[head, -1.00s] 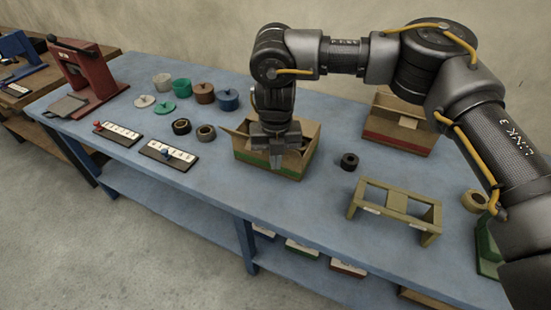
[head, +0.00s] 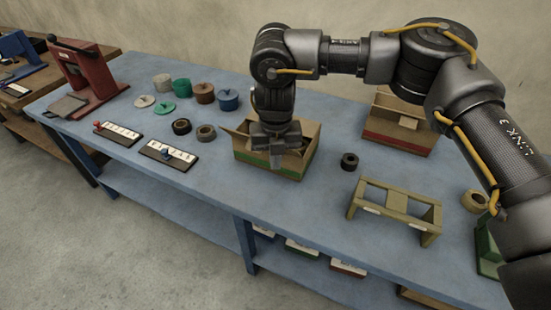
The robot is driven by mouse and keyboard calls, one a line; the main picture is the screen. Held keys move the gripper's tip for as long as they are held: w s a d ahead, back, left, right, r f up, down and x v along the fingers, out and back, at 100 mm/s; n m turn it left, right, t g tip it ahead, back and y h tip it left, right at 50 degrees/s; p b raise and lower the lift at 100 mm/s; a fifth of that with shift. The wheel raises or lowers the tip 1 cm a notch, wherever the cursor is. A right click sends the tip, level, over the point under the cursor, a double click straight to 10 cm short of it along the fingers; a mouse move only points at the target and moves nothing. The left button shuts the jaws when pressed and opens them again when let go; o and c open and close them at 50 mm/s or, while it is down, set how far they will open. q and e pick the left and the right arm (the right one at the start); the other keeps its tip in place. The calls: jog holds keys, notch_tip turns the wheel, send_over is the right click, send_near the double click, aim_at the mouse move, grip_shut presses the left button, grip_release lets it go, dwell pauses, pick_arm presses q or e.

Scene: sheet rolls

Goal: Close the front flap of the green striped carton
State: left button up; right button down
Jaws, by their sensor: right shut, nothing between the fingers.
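The green striped carton (head: 254,165) stands on the blue table, a brown box with a green band low on its side. A flap at its left (head: 233,133) sticks outward, and the box is open at the right side of its top. My right gripper (head: 276,162) points down at the front edge of the carton, shut and empty. It hides part of the carton's front and opening, so I cannot tell how the front flap lies or whether the fingers touch it. My left gripper is not in view.
A red striped carton (head: 398,130) stands behind to the right. A black roll (head: 349,161) and an olive stand (head: 395,209) are to the right. Dark rolls (head: 182,126), lidded pots (head: 228,99) and slider boards (head: 168,153) are to the left. The blue table (head: 225,200) has a clear front strip.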

jog(key=shift+w+d+r+p, duration=0.15)
jog(key=shift+w+d, duration=0.3)
jog(key=shift+w, duration=0.3)
jog(key=shift+w+d+r+p, duration=0.15)
jog(key=shift+w+d, duration=0.25)
jog(key=shift+w, duration=0.4)
jog(key=shift+w+d+p, duration=0.2)
jog(key=shift+w+d, duration=0.25)
jog(key=shift+w, duration=0.3)
jog(key=w+d+p, duration=0.2)
jog(key=w+d, duration=0.1)
jog(key=w, duration=0.3)
jog(key=shift+w+d+r+p, duration=0.15)
jog(key=shift+d+r+p, duration=0.15)
jog(key=shift+p, duration=0.05)
notch_tip(320, 180, up, 9)
jog(key=p, duration=0.8)
